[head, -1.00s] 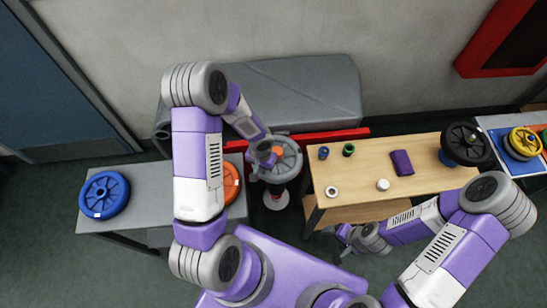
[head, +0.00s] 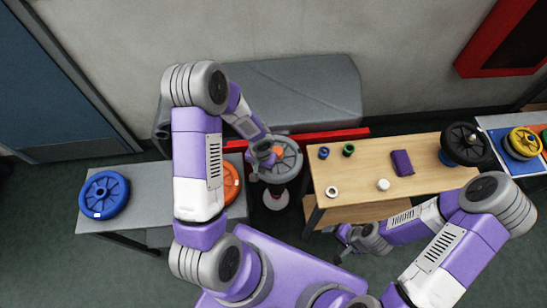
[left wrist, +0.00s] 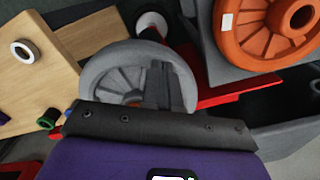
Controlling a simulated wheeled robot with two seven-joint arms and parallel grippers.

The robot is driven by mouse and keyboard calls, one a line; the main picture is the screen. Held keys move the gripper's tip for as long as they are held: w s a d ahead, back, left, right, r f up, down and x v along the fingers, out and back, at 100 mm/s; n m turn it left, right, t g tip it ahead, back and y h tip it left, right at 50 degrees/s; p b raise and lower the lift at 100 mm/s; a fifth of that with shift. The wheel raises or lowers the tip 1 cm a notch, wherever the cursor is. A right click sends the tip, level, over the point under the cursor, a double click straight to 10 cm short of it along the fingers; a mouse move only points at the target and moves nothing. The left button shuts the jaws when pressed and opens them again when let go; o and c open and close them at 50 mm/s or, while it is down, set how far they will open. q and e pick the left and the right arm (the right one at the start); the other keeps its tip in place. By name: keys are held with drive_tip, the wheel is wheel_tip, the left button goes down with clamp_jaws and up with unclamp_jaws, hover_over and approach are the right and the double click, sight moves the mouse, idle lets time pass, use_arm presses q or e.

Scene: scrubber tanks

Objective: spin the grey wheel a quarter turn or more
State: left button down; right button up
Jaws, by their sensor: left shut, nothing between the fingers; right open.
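The grey wheel (head: 291,162) stands between the grey bench and the wooden table in the head view, with an orange part (head: 278,150) near its hub. In the left wrist view the grey wheel (left wrist: 110,72) shows its ribbed face and rim. My left gripper (head: 258,168) is at the wheel's left side. In the left wrist view its closed fingers (left wrist: 163,82) lie across the wheel's face with nothing between them; contact is unclear. My right gripper (head: 343,247) is open and empty, low beside the wooden table's front edge.
A grey bench (head: 150,190) at left carries a blue wheel (head: 104,194) and an orange wheel (head: 230,183). The wooden table (head: 350,195) at right holds small rings, a purple block (head: 402,162) and a black wheel (head: 464,143). A red bar (head: 340,134) runs behind the grey wheel.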

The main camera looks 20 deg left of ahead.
sight(273, 177)
use_arm(q)
drive_tip(key=shift+f+b, duration=0.65)
drive_tip(key=shift+b, duration=0.1)
idle(0.3)
drive_tip(key=shift+d+b, duration=0.55)
drive_tip(key=shift+d, duration=0.25)
drive_tip(key=shift+s+d+r, duration=0.1)
drive_tip(key=shift+d+r, duration=0.1)
drive_tip(key=shift+d, duration=0.1)
drive_tip(key=shift+w+d+f+b, duration=0.1)
drive_tip(key=shift+d+b, duration=0.25)
drive_tip(key=shift+d, duration=0.15)
drive_tip(key=shift+w+d+f+b, duration=0.1)
drive_tip(key=shift+d+b, duration=0.25)
drive_tip(key=shift+d, duration=0.1)
drive_tip(key=shift+d+r, duration=0.1)
